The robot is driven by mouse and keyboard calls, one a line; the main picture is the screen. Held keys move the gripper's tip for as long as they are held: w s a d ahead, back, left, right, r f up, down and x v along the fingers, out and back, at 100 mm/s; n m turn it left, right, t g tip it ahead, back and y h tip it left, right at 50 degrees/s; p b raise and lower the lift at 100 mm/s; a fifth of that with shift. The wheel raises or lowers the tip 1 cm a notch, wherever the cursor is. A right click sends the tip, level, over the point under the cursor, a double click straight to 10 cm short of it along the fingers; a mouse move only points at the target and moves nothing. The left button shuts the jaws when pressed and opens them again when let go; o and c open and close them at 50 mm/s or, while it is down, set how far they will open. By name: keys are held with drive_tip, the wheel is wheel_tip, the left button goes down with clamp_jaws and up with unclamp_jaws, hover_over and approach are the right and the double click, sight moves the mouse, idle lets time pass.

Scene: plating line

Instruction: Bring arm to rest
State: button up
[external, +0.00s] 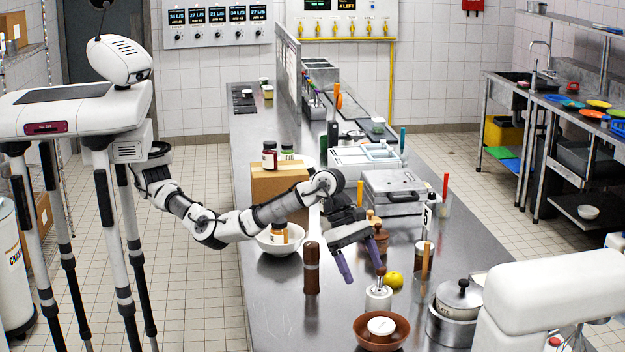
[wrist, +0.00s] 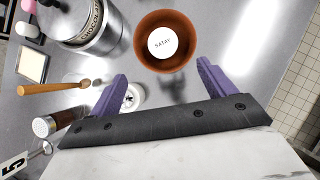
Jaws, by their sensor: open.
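My arm reaches from the left over the steel counter (external: 265,320) in the external view. My gripper (external: 362,277) is open, with its purple fingers pointing down above the counter. A white round item (wrist: 133,96) is partly hidden by the left finger.
Bare counter lies at the front left.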

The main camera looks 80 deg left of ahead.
drive_tip(key=shift+s+a+r, duration=0.15)
drive_tip(key=shift+r, duration=0.15)
idle(0.4)
